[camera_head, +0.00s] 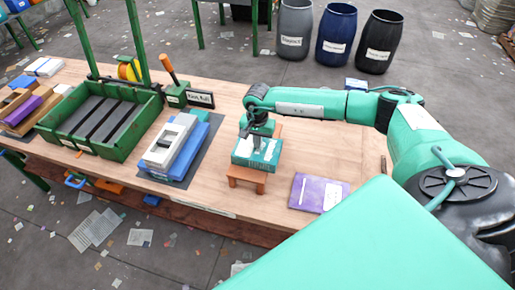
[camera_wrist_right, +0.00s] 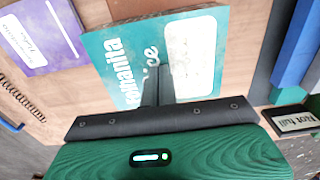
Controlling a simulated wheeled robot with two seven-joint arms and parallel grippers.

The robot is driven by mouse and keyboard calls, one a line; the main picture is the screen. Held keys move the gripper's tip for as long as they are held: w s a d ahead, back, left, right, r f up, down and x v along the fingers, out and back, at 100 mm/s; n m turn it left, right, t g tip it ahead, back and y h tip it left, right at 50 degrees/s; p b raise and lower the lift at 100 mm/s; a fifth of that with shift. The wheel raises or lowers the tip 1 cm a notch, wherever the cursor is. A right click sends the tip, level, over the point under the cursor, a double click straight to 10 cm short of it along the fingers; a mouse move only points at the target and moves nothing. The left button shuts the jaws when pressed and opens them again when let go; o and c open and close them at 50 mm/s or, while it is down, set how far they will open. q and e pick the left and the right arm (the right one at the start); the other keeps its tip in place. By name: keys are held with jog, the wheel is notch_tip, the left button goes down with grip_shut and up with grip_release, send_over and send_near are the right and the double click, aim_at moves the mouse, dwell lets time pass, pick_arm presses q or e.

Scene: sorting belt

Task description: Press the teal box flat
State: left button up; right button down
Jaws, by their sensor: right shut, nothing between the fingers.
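The teal box (camera_head: 242,156) sits on a small orange-brown stand (camera_head: 247,178) on the wooden table. It has a pale label on top and still shows some height. In the right wrist view the box (camera_wrist_right: 112,55) shows white lettering and a white label. My right gripper (camera_head: 257,141) points down over the top of the box with its fingers shut and empty. In the right wrist view the fingertips (camera_wrist_right: 158,72) overlap the box's face. I cannot tell whether they touch it. My left gripper is not in view.
A purple box (camera_head: 319,193) lies to the right on the table (camera_head: 225,122). To the left are a grey-white device on a blue base (camera_head: 175,145), a green tray (camera_head: 137,132) and a small dark sign (camera_head: 200,99). Several barrels stand behind the table.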

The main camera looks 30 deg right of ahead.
aim_at(257, 151)
jog(key=shift+s+f, duration=0.1)
jog(key=shift+f, duration=0.2)
jog(key=shift+f, duration=0.15)
jog(key=shift+f+b, duration=0.4)
jog(key=shift+b, duration=0.05)
jog(key=shift+f+b, duration=0.4)
jog(key=shift+b, duration=0.05)
jog(key=shift+f, duration=0.15)
notch_tip(257, 151, up, 9)
jog(key=p, duration=0.4)
